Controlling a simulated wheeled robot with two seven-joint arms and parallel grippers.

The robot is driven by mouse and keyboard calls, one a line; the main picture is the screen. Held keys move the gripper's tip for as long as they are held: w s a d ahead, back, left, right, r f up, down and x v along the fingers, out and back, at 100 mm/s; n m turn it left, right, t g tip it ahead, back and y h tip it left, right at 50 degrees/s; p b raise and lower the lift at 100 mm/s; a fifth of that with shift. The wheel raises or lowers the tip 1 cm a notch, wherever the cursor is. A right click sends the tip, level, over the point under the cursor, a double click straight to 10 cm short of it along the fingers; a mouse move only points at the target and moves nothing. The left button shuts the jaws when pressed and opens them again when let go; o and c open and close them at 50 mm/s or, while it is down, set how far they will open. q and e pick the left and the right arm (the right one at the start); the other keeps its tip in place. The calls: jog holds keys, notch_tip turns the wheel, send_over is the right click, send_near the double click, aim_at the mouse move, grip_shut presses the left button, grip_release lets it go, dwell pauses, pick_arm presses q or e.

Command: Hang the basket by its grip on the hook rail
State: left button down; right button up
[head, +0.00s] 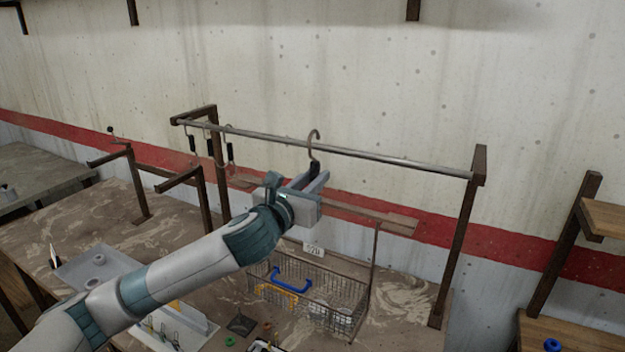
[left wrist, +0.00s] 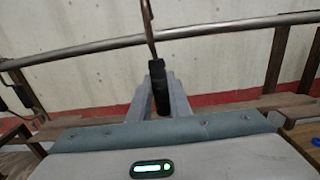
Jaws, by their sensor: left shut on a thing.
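My left gripper (head: 309,186) is shut on the black grip (head: 313,168) of a metal hook (head: 314,138), held upright at the rail. The black grip also shows between the fingers in the left wrist view (left wrist: 159,88). The metal rail (head: 400,160) runs across behind the hook's shank. The hook's curved top rises above the rail; I cannot tell whether it rests on it. A wire basket (head: 345,306) stands on the table below, apart from my gripper, with blue and yellow handle-like pieces at it. I see no link between basket and hook. My right gripper is out of view.
Several black-gripped hooks (head: 210,146) hang at the rail's left end. Brown posts (head: 459,245) carry the rail. A brown bar (head: 385,218) lies lower behind my gripper. A grey tray (head: 75,272) and small parts lie on the table. The rail right of the hook is clear.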

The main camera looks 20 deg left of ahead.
pick_arm(q)
jog(key=shift+w+r, duration=0.15)
jog(key=shift+w, duration=0.15)
jog(key=shift+w+d, duration=0.1)
jog(key=shift+w, duration=0.1)
dwell(0.4)
jog(key=shift+w+d+p, duration=0.15)
jog(key=shift+w+p, duration=0.15)
jog(key=shift+w, duration=0.55)
jog(key=shift+f, duration=0.2)
notch_tip(320, 180, down, 2)
jog(key=shift+b, duration=0.5)
jog(key=shift+f, duration=0.25)
dwell(1.1)
